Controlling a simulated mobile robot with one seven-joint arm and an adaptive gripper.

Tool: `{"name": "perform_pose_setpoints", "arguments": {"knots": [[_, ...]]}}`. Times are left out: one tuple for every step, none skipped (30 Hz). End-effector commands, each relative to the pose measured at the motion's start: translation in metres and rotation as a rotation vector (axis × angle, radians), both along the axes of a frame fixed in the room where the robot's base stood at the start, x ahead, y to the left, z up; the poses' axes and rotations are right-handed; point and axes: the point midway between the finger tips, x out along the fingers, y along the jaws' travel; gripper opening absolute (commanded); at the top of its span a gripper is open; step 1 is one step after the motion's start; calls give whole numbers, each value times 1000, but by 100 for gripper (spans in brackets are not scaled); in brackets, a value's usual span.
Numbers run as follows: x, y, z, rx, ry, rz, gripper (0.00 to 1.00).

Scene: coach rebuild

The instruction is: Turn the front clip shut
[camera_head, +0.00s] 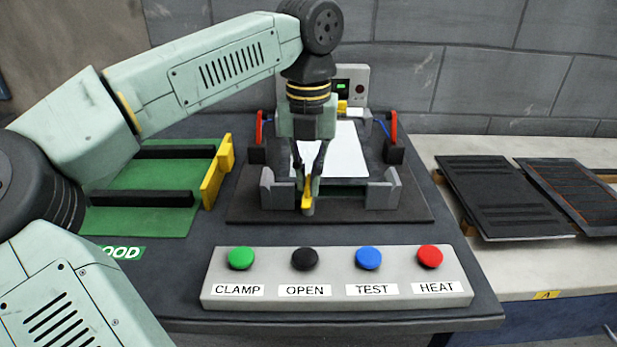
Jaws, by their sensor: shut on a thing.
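The front clip (307,193) is a small yellow piece at the front middle of the dark fixture, between two grey blocks. My gripper (308,182) points down over it, with its fingers closed on the yellow clip. The fingers partly cover the clip, so its exact turn angle is hard to tell. A white panel (344,152) lies in the fixture (245,213) behind the gripper. Another yellow piece (342,106) shows at the back of the fixture, partly behind my arm.
A button box (337,273) in front has green, black, blue and red buttons. Red levers (393,127) stand at the fixture's sides. A green tray (140,218) with black bars and a yellow end is left. Dark panels (500,197) lie on the right bench.

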Motion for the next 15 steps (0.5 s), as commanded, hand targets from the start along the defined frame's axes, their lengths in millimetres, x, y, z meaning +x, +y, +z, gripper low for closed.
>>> {"name": "perform_pose_setpoints", "arguments": {"knots": [[-1,1,-1,2,3,25,0],[-1,0,-1,2,3,38,0],[-1,0,-1,2,3,56,0],[-1,0,-1,2,3,67,0],[-1,0,-1,2,3,77,0],[-1,0,-1,2,3,89,0],[-1,0,-1,2,3,97,0],[-1,0,-1,2,3,103,0],[-1,0,-1,2,3,111,0],[-1,0,-1,2,4,116,0],[-1,0,-1,1,4,120,0],[-1,0,-1,1,4,124,0],[-1,0,-1,1,4,127,0],[-1,0,-1,1,4,128,0],[-1,0,-1,1,4,130,0]]}}
